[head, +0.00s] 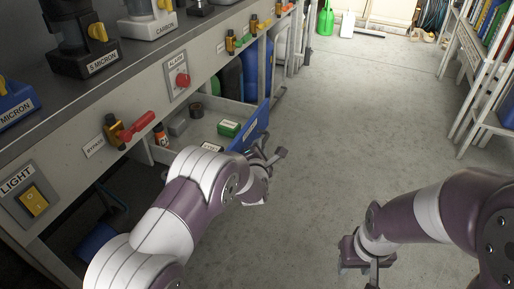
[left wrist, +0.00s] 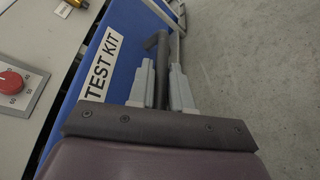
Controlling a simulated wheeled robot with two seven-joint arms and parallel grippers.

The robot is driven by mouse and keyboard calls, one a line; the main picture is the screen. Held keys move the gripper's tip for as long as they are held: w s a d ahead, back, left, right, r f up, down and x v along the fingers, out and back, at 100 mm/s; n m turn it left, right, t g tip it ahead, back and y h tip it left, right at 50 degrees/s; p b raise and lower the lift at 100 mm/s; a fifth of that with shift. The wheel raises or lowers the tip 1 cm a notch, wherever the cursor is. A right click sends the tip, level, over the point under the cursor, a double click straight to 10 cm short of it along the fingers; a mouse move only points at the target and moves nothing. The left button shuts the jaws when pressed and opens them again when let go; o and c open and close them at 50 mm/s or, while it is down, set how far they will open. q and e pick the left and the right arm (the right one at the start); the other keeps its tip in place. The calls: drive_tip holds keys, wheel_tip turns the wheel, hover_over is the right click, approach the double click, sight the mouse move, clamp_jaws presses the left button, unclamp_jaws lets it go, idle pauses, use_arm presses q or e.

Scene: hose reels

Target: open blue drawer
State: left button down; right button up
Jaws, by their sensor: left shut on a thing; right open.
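The blue drawer (head: 251,131) stands pulled out from under the counter, its inside showing in the head view. Its blue front also fills part of the left wrist view (left wrist: 128,44), with a white "TEST KIT" label (left wrist: 102,65). My left gripper (head: 268,160) is at the drawer front. In the left wrist view its fingers (left wrist: 161,88) are shut around the dark bar handle (left wrist: 161,62). Inside the drawer lie a green box (head: 228,128) and several other small items. My right gripper (head: 362,262) is open and empty, low over the floor at the right.
The counter front carries a red alarm knob (head: 182,80), a red-handled bypass valve (head: 135,127) and a yellow light switch (head: 33,201). Blue and dark cylinders (head: 257,70) stand under the counter beyond the drawer. A white shelf rack (head: 472,75) stands at right. The floor between is clear.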

use_arm(q)
drive_tip(key=shift+f, duration=0.1)
drive_tip(key=c, duration=1.1)
unclamp_jaws()
drive_tip(key=p+v, duration=0.5)
drive_tip(key=v, duration=0.7)
drive_tip(key=shift+s+p, duration=0.4)
